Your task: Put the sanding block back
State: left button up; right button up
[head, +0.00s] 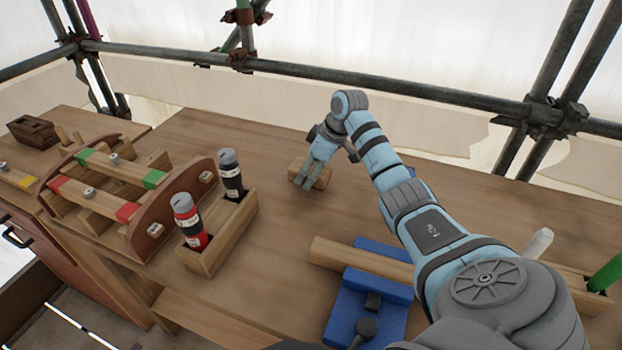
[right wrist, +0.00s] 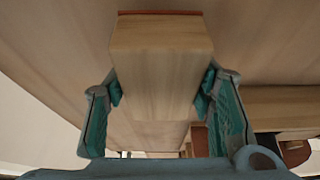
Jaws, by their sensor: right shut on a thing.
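The sanding block (head: 322,180) is a small pale wooden block at the back middle of the workbench in the head view. My right gripper (head: 311,182) reaches over it from the right, with its teal fingers at its sides. In the right wrist view the block (right wrist: 160,50) fills the space between the fingers, and a thin reddish layer shows along its far edge. The right gripper (right wrist: 160,92) is shut on it. I cannot tell whether the block touches the bench top or is slightly above it. My left gripper is not in view.
A wooden caddy (head: 222,247) holds a red bottle (head: 190,222) and a black bottle (head: 231,175). Left of it stands a wooden frame (head: 176,205) with coloured-end bars. A blue vise (head: 365,310) and plank (head: 345,258) are in front. Bench around the block is clear.

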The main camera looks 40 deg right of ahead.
jog(key=shift+w+f+p, duration=0.1)
jog(key=shift+f+p, duration=0.25)
jog(key=shift+f, duration=0.4)
jog(key=shift+d+f, duration=0.1)
jog(key=shift+f, duration=0.2)
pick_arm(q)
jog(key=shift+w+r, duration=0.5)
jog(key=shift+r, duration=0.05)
pick_arm(e)
jog(key=shift+f, duration=0.45)
jog(key=shift+s+f, duration=0.1)
jog(key=shift+s, duration=0.1)
jog(key=o, duration=1.1)
jog(key=shift+o, duration=1.2)
jog(key=shift+w+f, duration=0.15)
